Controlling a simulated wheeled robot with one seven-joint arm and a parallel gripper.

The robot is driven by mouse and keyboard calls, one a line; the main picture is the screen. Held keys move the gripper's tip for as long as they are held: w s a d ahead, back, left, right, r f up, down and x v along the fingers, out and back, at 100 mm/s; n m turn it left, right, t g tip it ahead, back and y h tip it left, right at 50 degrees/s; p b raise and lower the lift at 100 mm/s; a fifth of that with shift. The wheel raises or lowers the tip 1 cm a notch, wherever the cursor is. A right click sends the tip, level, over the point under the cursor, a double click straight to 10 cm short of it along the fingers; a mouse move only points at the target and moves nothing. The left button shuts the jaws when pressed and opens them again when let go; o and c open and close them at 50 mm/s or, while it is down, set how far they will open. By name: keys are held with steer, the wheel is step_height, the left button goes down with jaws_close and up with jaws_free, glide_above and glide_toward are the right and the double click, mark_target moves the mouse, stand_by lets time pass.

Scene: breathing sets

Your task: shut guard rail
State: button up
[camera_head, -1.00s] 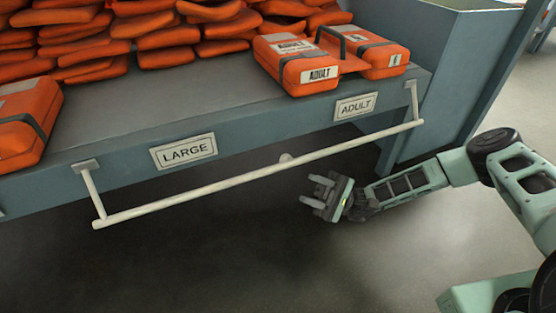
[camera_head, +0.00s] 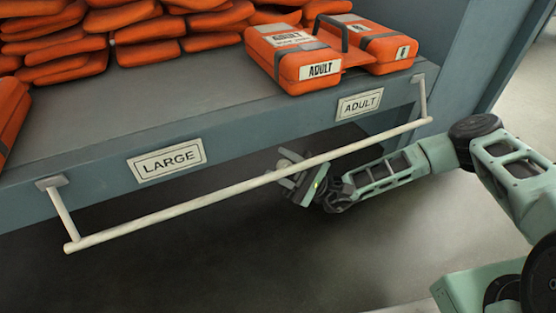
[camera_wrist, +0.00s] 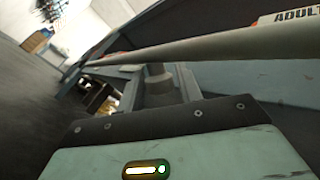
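The guard rail (camera_head: 200,204) is a long cream bar in front of the shelf, held out and low by an end arm (camera_head: 62,213) on the left and another (camera_head: 422,98) on the right. My gripper (camera_head: 284,168) is at the bar near its middle, partly hidden by it. The fingers look spread apart.
The blue-grey shelf (camera_head: 140,105) carries LARGE (camera_head: 166,160) and ADULT (camera_head: 359,104) labels. An orange ADULT case (camera_head: 300,62) stands at its right front edge, with stacked orange packs (camera_head: 150,30) behind. The dark floor below the rail is clear.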

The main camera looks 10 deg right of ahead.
steer(key=shift+x, duration=0.9)
steer(key=shift+c, duration=0.2)
jaws_close()
steer(key=shift+s+r+t+p, duration=0.1)
steer(key=shift+t+p, duration=0.35)
steer(key=shift+t, duration=0.05)
